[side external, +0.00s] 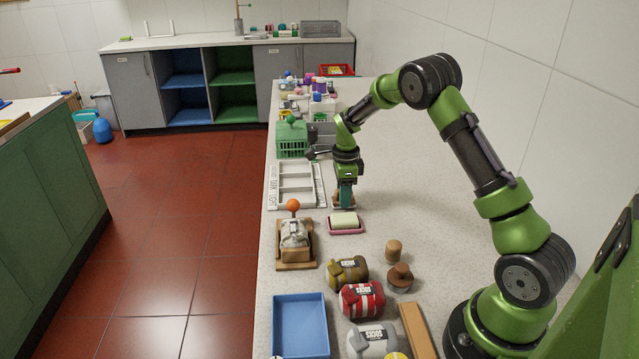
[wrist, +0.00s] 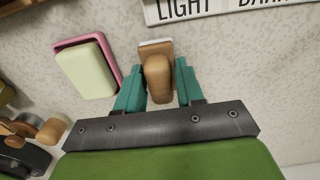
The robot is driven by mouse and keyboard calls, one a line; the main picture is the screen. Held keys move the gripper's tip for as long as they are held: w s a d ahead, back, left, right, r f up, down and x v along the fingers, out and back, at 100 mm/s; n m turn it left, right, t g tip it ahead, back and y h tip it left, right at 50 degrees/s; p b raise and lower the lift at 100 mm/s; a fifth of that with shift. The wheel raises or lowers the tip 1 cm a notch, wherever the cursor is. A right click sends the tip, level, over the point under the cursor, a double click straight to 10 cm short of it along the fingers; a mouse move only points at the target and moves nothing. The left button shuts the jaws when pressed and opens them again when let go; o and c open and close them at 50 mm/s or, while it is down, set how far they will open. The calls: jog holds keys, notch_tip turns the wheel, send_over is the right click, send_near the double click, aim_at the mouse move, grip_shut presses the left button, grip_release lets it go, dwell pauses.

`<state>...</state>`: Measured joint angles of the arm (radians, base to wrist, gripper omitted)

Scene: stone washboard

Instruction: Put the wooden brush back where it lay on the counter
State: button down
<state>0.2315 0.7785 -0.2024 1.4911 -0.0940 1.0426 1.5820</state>
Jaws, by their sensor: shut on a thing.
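The wooden brush (wrist: 157,78) has a rounded tan handle and a flat block with a pale edge. My gripper (wrist: 160,92) is shut on its handle, with one teal finger on each side. In the side external view my gripper (side external: 346,196) points straight down, and the brush (side external: 342,206) shows only partly beneath it, low at the counter (side external: 400,205). I cannot tell whether the brush touches the counter. The brush is just behind the pink soap dish (side external: 331,231) with its pale soap (side external: 344,219), apart from it.
A white divided tray labelled light and dark (side external: 296,186) lies left of my gripper. A green basket (side external: 291,143) stands behind it. Rolled socks (side external: 361,299), wooden pieces (side external: 400,277) and a blue tray (side external: 300,325) are in front. The counter right of my gripper is clear.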

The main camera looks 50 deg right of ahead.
jog(key=shift+f, duration=0.1)
jog(key=c, duration=0.7)
grip_release()
